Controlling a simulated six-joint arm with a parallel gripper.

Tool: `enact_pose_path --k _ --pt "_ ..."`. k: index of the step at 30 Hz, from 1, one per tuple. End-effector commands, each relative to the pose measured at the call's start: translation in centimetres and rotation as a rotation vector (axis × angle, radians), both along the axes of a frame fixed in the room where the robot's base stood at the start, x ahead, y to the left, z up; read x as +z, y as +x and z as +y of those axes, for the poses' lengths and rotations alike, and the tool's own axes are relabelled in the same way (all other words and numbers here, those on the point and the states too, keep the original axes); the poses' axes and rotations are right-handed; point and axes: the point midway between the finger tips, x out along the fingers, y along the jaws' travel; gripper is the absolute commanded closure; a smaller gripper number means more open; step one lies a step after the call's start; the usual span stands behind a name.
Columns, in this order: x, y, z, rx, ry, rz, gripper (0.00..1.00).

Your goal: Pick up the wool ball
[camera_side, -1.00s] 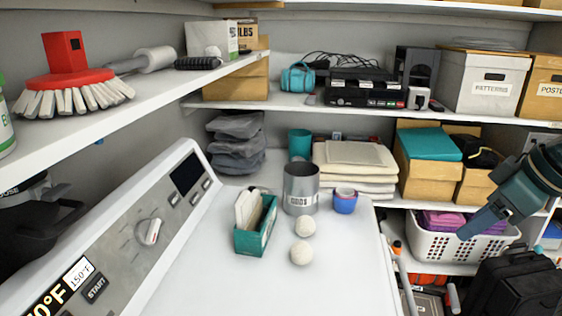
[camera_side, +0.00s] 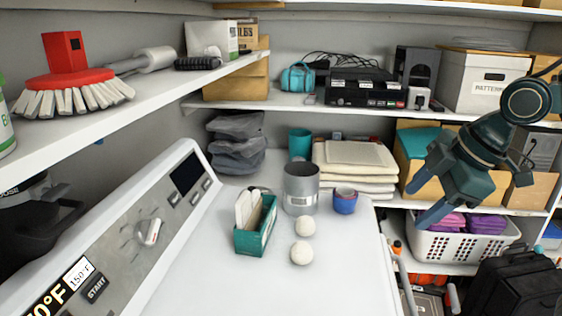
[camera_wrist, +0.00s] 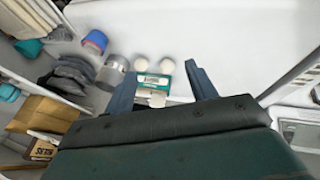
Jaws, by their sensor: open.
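Two white wool balls lie on the white machine top: a farther wool ball (camera_side: 305,226) and a nearer wool ball (camera_side: 302,253). The wrist view also shows two pale balls side by side, a left ball (camera_wrist: 141,64) and a right ball (camera_wrist: 167,66). My gripper (camera_side: 425,200) is open and empty, right of the balls and higher than them, past the machine's right edge. In the wrist view my gripper (camera_wrist: 163,82) shows its two fingers spread apart, with the balls beyond them.
A grey metal bin (camera_side: 300,190) stands behind the balls, with a blue cup (camera_side: 345,201) to its right. A teal box (camera_side: 252,240) with white contents stands to their left. Folded cloths (camera_side: 355,165) lie behind. The machine top in front is clear.

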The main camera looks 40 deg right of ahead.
Motion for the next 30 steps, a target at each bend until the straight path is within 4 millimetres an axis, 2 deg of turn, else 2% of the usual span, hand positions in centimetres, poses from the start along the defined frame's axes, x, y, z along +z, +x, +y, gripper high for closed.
enact_pose_path --k 9,18,24,30 --pt "-1.0 5.1 3.2 0.498 -0.180 -0.036 0.44" --pt "-2.7 9.2 6.3 0.918 -0.327 -0.096 0.44" --pt "-3.3 10.3 7.4 1.058 -0.375 -0.122 0.44" --pt "-3.4 10.5 7.5 1.081 -0.385 -0.129 0.44"
